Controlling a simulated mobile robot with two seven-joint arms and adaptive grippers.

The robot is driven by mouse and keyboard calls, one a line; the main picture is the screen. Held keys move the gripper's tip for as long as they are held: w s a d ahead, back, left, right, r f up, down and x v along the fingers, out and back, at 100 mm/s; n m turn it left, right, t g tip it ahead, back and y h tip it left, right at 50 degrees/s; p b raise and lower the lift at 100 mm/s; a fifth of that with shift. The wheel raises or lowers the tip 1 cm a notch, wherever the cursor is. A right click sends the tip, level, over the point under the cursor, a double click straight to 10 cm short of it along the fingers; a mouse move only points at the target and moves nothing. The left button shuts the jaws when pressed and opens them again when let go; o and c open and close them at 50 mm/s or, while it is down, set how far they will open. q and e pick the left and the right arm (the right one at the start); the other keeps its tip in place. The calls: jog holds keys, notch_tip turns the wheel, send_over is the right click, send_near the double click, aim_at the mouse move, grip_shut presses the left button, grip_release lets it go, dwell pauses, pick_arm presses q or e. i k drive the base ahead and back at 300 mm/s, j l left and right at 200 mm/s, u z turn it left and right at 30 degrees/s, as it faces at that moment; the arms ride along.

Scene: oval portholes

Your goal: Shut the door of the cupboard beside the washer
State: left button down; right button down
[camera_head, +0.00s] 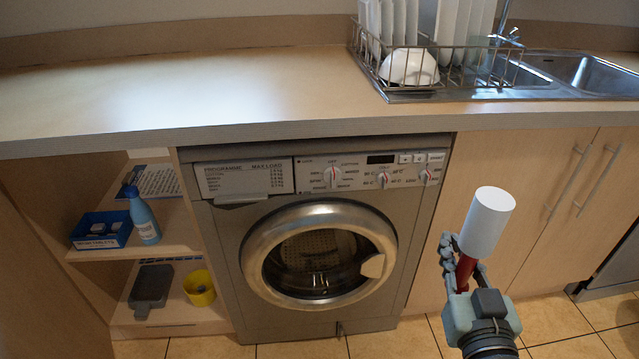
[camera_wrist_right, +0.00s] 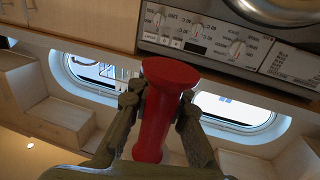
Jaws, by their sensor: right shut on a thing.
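The cupboard (camera_head: 180,235) left of the washer stands open in the head view, its shelves in plain sight. Its pale wooden door (camera_head: 35,300) is swung outward at the lower left, partly cut off by the picture's edge. The grey washer (camera_head: 225,260) is beside it, its round door shut. My right gripper (camera_head: 464,262) is in front of the cabinets right of the washer, well away from the open door. It is shut on a red-handled thing with a white cylinder (camera_head: 488,222); the red handle (camera_wrist_right: 155,125) shows between the fingers in the right wrist view. My left gripper is out of view.
A blue bottle (camera_head: 143,218), a blue box (camera_head: 100,230), a yellow tub (camera_head: 199,288) and a grey scoop-like item (camera_head: 152,288) are on the shelves. The worktop (camera_head: 220,90) overhangs, with a dish rack (camera_head: 440,75) at right. Tiled floor (camera_head: 390,338) is clear before the washer.

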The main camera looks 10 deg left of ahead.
aim_at(43, 317)
jog(key=k+u, duration=0.1)
jog(key=u, duration=1.1)
